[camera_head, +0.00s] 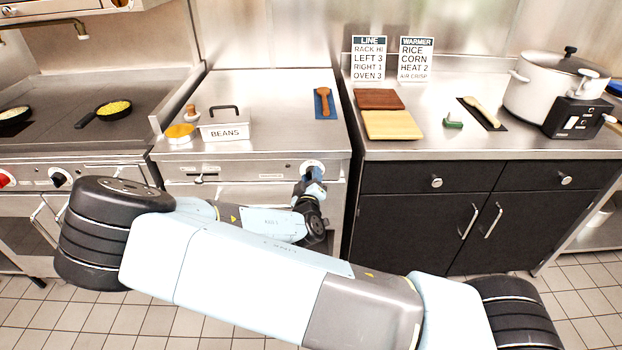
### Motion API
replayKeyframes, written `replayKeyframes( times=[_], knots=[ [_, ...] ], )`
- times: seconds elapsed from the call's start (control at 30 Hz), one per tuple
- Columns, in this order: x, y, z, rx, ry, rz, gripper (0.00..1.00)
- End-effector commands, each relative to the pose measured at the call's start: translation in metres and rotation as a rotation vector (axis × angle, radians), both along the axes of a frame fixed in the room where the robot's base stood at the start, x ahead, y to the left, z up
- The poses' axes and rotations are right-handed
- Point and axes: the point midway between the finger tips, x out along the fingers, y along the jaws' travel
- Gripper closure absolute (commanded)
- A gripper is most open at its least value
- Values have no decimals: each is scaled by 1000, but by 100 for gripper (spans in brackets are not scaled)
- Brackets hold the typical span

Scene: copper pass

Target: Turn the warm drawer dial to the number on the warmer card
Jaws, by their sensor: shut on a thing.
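The warm drawer dial (312,165) is a round, pale-rimmed knob at the right end of the steel unit's front panel. My gripper (312,176) is at the dial from the front and is shut on it. The gripper hides most of the dial's face, so its pointer and numbers cannot be read. The warmer card (416,58) stands against the back wall on the right counter. It reads "WARMER, RICE, CORN, HEAT 2, AIR CRISP".
The line card (369,58) stands left of the warmer card. A BEANS container (224,128), a wooden tool on a blue mat (317,103), cutting boards (392,125) and a white pot (547,88) stand on the counters. Black cabinets (425,215) are right of the gripper.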

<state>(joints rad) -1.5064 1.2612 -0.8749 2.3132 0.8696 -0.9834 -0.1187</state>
Motion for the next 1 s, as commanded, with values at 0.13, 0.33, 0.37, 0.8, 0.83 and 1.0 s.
replayKeyframes(
  times=[0.13,0.33,0.37,0.8,0.83,1.0],
  knots=[
    [0,1,-1,18,3,1,87],
    [0,1,0,101,9,1,87],
    [0,1,0,121,10,0,87],
    [0,0,2,511,36,0,87],
    [0,0,1,538,39,-1,87],
    [0,-1,2,701,49,0,87]
  ],
)
